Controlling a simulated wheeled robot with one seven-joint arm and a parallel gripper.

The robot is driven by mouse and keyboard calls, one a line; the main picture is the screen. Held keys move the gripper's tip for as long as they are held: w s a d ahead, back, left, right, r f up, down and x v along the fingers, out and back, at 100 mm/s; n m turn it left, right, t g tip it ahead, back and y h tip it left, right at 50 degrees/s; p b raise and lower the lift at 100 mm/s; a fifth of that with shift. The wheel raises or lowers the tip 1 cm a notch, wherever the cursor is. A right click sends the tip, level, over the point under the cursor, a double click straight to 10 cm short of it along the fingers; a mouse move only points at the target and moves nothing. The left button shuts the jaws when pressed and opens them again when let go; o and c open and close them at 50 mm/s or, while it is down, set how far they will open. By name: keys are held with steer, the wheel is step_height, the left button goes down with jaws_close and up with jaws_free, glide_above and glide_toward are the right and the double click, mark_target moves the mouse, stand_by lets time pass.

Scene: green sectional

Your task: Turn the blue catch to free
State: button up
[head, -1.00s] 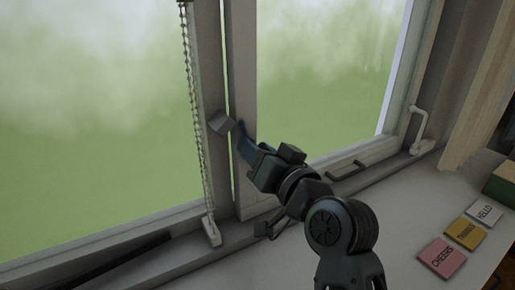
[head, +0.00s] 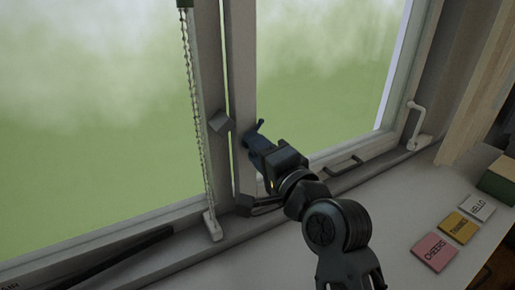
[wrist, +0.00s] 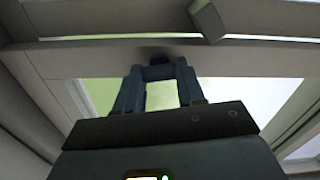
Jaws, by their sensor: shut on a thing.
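My gripper (head: 256,136) is at the upright sash bar in the middle of the window. In the wrist view its two fingers close in on a small dark blue piece, the blue catch (wrist: 158,72), against the pale frame. The fingers hide most of the catch, so its exact angle cannot be told. A grey block (head: 220,122) sits on the window post just left of the gripper, and it also shows at the top of the wrist view (wrist: 207,20).
A bead chain (head: 190,100) hangs left of the gripper. A dark handle (head: 343,166) is on the lower sash rail and a white handle (head: 417,125) on the right frame. Pink (head: 435,252), yellow (head: 459,227) and white (head: 477,207) cards lie on the sill at right.

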steer(key=shift+w+d+m, duration=0.1)
steer(key=shift+d+m, duration=0.05)
steer(key=shift+m, duration=0.85)
steer(key=o, duration=1)
steer(key=shift+o, duration=0.2)
steer(key=b+v, duration=0.1)
steer(key=v, duration=0.6)
steer(key=shift+s+d+b, duration=0.15)
steer(key=shift+s+b, duration=0.15)
steer(key=shift+s, duration=0.05)
